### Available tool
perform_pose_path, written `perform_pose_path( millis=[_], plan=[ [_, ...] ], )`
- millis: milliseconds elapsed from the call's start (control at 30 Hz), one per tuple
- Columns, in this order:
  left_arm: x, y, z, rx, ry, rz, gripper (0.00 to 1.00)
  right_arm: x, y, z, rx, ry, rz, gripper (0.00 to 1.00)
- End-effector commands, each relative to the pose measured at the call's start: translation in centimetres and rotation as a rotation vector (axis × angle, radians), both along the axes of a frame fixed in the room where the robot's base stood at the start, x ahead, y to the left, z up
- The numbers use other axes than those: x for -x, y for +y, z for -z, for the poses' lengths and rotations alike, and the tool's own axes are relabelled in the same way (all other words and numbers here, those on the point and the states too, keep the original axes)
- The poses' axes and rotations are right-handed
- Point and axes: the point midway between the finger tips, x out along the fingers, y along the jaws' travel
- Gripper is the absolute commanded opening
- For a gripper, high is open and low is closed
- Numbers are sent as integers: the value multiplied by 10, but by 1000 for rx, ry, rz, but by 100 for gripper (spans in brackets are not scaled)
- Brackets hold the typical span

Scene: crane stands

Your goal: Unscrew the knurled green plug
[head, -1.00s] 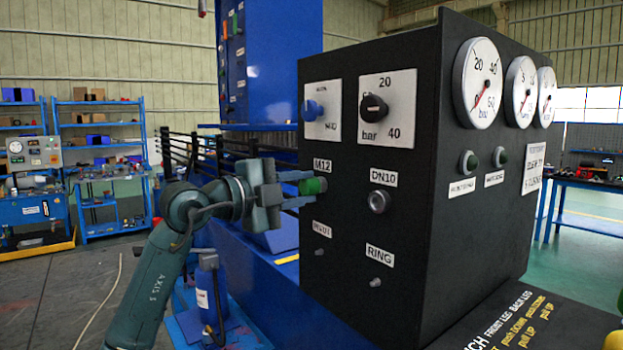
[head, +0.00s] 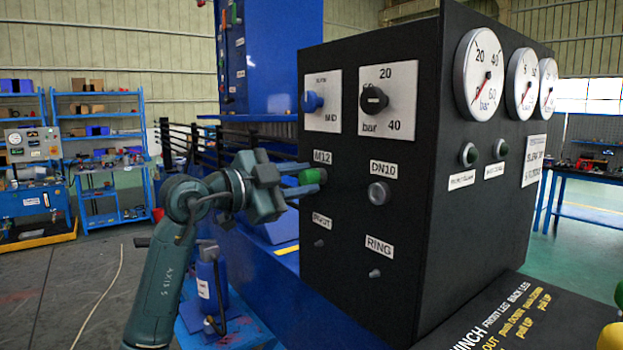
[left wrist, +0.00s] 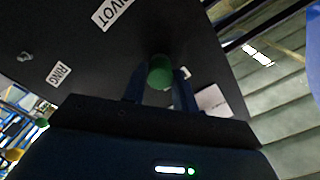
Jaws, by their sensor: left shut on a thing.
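The green plug (head: 309,177) sits at the M12 port on the left of the black panel's front face (head: 340,225). It also shows in the left wrist view (left wrist: 160,72), between the two fingers. My left gripper (head: 303,180) comes in from the left, its fingers above and below the plug, and is shut on it. The fingers hide part of the plug, and its knurling is too small to make out. I cannot tell whether the plug stands out from its port. My right gripper is not in view.
Right of the plug is the DN10 fitting (head: 379,193); below are the PIVOT and RING studs (head: 374,273). Above are a blue knob (head: 313,102) and a black knob (head: 373,99). A blue bottle-like cylinder (head: 211,285) stands below my left arm.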

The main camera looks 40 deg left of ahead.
Motion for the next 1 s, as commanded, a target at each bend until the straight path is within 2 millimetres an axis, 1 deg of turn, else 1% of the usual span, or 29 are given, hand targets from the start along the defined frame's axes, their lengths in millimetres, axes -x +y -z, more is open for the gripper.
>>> perform_pose_path(
  millis=[100, 300, 400, 667, 700, 967, 1000],
  plan=[
    [0, 0, 0, 50, 14, 1, 2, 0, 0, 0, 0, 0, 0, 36],
    [0, -1, 0, 325, 94, 2, 2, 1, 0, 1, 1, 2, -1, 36],
    [0, 0, 0, 409, 119, 0, 2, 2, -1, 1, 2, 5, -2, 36],
    [0, 0, 0, 432, 126, 0, 2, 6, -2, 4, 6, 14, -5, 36],
    [0, 0, 0, 431, 126, 0, 31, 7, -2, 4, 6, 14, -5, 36],
    [0, 0, 0, 430, 126, 0, 52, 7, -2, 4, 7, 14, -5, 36],
    [0, 0, 0, 429, 125, -1, 53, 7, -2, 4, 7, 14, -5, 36]
  ],
)
